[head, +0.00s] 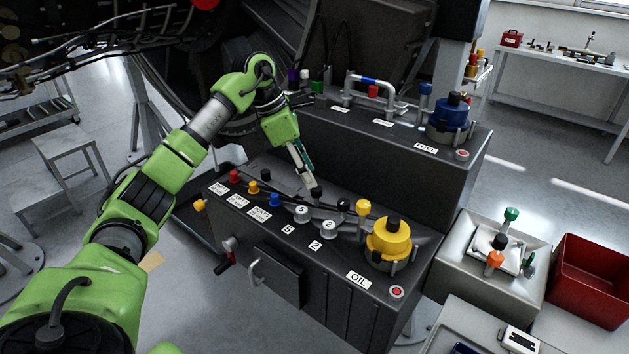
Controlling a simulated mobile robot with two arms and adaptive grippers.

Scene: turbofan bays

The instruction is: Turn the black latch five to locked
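On the dark front console (345,290), a round silver-grey fitting marked 5 (301,213) stands behind a white "5" label (287,230). A similar fitting marked 2 (328,229) stands to its right, behind a "2" label (314,245). Dark bar-like parts lie just behind both fittings; I cannot make out which is latch five or its position. My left gripper (315,192) reaches down from the upper left, its dark tip just behind and right of the fitting marked 5. Whether it touches anything, or is open or shut, is too small to tell. My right gripper is out of view.
A yellow oil cap (388,240) stands right of the fittings. Red, orange and blue knobs (275,199) line the left side. A black-topped post (343,204) and yellow knob (363,207) stand close to the gripper. The higher rear console (400,165) rises behind.

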